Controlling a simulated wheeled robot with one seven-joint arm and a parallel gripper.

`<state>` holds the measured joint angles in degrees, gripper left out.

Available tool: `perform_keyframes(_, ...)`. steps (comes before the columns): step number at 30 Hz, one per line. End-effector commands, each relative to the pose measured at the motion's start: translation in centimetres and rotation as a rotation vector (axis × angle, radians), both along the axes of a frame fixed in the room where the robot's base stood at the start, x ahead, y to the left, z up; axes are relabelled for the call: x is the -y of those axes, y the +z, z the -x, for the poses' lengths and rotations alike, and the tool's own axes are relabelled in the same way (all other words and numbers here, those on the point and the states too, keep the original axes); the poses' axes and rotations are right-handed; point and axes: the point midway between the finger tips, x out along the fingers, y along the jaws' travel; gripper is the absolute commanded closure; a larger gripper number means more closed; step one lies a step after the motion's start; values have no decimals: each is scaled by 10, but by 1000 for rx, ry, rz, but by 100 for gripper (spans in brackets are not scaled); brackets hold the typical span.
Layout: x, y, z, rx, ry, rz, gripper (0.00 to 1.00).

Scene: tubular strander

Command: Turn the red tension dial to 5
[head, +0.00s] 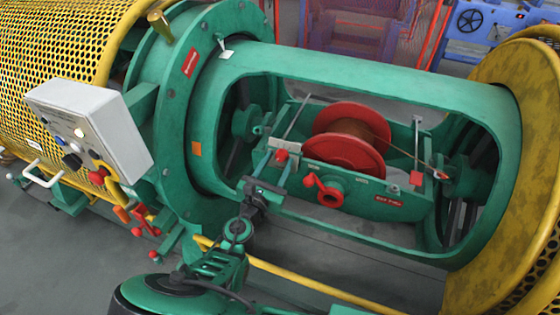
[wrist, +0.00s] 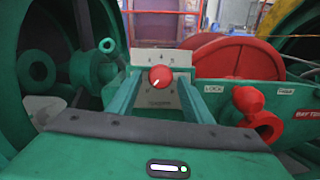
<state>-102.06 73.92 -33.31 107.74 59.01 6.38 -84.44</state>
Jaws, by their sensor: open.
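The red tension dial (wrist: 160,76) is a round knob on a pale scale plate (wrist: 151,57). Its white mark points to the lower left. Small numerals run along the plate above it, and a word, apparently TENSION, is below. In the head view the dial (head: 281,155) sits at the left end of the green cradle, beside the red reel. My gripper (wrist: 157,88) is open, with its two green fingers reaching toward the plate on either side of the dial. In the head view my gripper (head: 272,168) is just in front of the dial. Contact cannot be told.
A red lever knob (wrist: 256,115) is right of the dial, near LOCK labels. The red reel (head: 348,138) lies behind it. The green tube frame (head: 380,72) surrounds the cradle above and below. A grey control box (head: 92,122) stands at left.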

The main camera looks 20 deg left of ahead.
Motion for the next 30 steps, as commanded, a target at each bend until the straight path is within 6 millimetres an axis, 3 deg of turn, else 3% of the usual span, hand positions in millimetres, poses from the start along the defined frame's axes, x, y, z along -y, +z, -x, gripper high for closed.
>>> perform_keyframes(2,1,0,0,0,-1,0,54)
perform_keyframes(7,1,0,0,0,-1,0,92)
perform_keyframes(8,0,0,0,0,-1,0,95)
perform_keyframes(20,-2,-1,1,3,-17,-61,95)
perform_keyframes(30,-7,0,2,23,-90,-304,95)
